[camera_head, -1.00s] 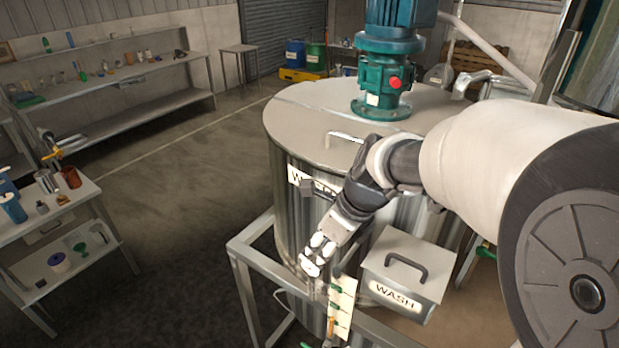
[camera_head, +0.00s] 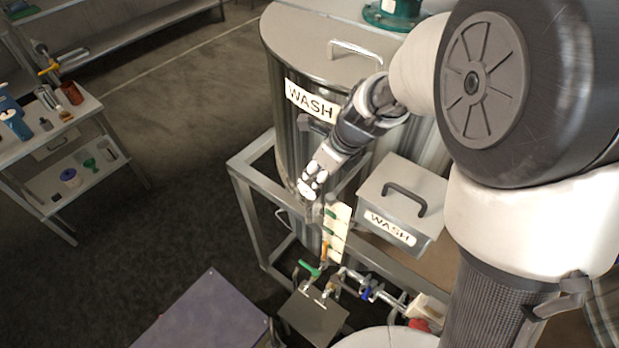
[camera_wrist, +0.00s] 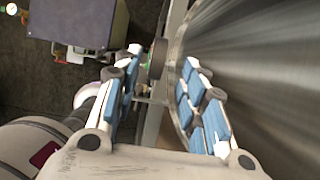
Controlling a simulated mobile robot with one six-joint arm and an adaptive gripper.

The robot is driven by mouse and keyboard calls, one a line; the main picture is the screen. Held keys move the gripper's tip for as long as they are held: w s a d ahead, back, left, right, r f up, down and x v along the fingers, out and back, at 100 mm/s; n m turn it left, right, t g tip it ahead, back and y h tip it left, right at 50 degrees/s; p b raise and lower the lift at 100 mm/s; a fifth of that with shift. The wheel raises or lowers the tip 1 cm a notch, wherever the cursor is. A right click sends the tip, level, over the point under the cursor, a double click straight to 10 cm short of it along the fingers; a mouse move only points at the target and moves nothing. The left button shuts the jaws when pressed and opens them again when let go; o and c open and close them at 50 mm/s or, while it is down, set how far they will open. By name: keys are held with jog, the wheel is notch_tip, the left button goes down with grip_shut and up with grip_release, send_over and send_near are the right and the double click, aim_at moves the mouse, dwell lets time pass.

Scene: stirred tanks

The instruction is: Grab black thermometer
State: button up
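I cannot make out a black thermometer for certain. In the wrist view a dark, green-edged round part (camera_wrist: 157,58) shows just beyond my fingertips, beside the steel tank wall; I cannot tell whether it is the thermometer. My gripper (camera_wrist: 162,80) is open, with blue-padded fingers spread apart and nothing between them. In the head view my gripper (camera_head: 308,184) is in front of the tank labelled WASH (camera_head: 300,62), just above a cream panel (camera_head: 338,232) with green and orange parts on it. The fingers' far side is hidden there.
A grey lidded box labelled WASH (camera_head: 402,205) stands right of the panel. A metal frame (camera_head: 243,160) surrounds the tank base. Below are pipes with a green-handled valve (camera_head: 308,268) and a grey-purple tabletop (camera_head: 205,315). A bench with bottles (camera_head: 75,125) stands left; open floor lies between.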

aim_at(310, 182)
jog(key=shift+b+x, duration=0.65)
jog(key=shift+x, duration=2.5)
jog(key=shift+s+a+r, duration=0.1)
jog(key=shift+s+a, duration=0.05)
jog(key=shift+c, duration=0.8)
grip_shut()
